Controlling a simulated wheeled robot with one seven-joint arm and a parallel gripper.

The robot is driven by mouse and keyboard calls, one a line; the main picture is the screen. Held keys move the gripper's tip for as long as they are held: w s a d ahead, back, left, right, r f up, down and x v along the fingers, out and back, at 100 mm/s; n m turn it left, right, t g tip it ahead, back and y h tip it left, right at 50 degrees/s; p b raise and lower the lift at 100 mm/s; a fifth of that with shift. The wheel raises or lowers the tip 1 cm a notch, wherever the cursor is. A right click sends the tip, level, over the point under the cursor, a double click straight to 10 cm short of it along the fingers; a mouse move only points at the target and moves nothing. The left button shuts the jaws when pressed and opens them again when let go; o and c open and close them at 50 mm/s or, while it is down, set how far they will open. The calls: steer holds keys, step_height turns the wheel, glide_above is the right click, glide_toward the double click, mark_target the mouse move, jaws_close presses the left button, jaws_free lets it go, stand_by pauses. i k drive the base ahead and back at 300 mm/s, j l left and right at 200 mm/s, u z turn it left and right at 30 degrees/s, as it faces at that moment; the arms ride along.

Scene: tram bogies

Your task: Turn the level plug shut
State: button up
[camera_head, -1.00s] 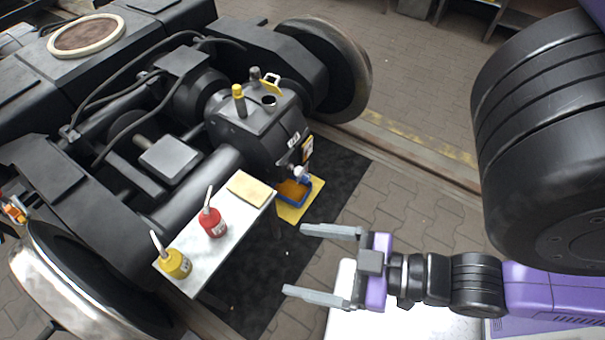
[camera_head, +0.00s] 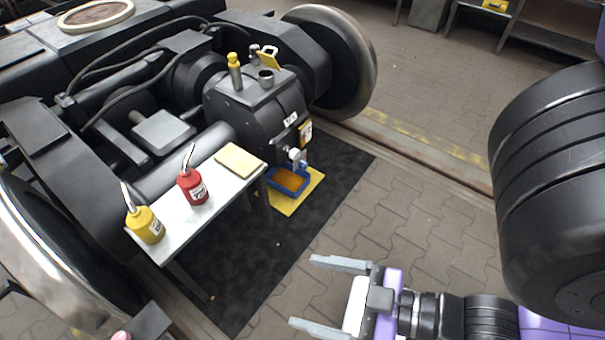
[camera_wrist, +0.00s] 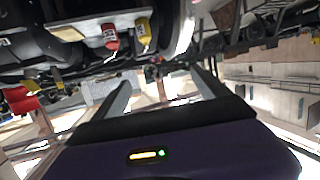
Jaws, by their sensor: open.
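The gearbox (camera_head: 262,118) is a dark housing on the bogie, at the centre of the head view. A small pale fitting (camera_head: 297,155) sticks out low on its front, above a blue tray; it looks like the level plug or a tap, too small to tell which. My gripper (camera_head: 330,294) is open and empty at the bottom of the head view, to the lower right of the gearbox and well apart from it. In the wrist view its two fingers (camera_wrist: 163,92) are spread with nothing between them.
A blue tray (camera_head: 304,184) with orange-brown liquid stands on a yellow mat (camera_head: 290,207). A small table (camera_head: 172,226) bears a yellow bottle (camera_head: 146,225), a red bottle (camera_head: 191,187) and a yellow cloth (camera_head: 239,160). Paving right of the black mat (camera_head: 235,290) is clear.

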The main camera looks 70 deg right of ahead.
mark_target(294, 154)
steer(key=j+z, duration=0.1)
steer(key=l+z, duration=0.1)
steer(key=z, duration=0.3)
steer(key=l+z, duration=0.1)
steer(key=z, duration=0.25)
steer(key=i+z, duration=0.1)
steer(key=z, duration=0.3)
steer(key=i+l+z, duration=0.1)
steer(key=z, duration=0.25)
steer(key=i+l+z, duration=0.15)
steer(key=i, duration=0.2)
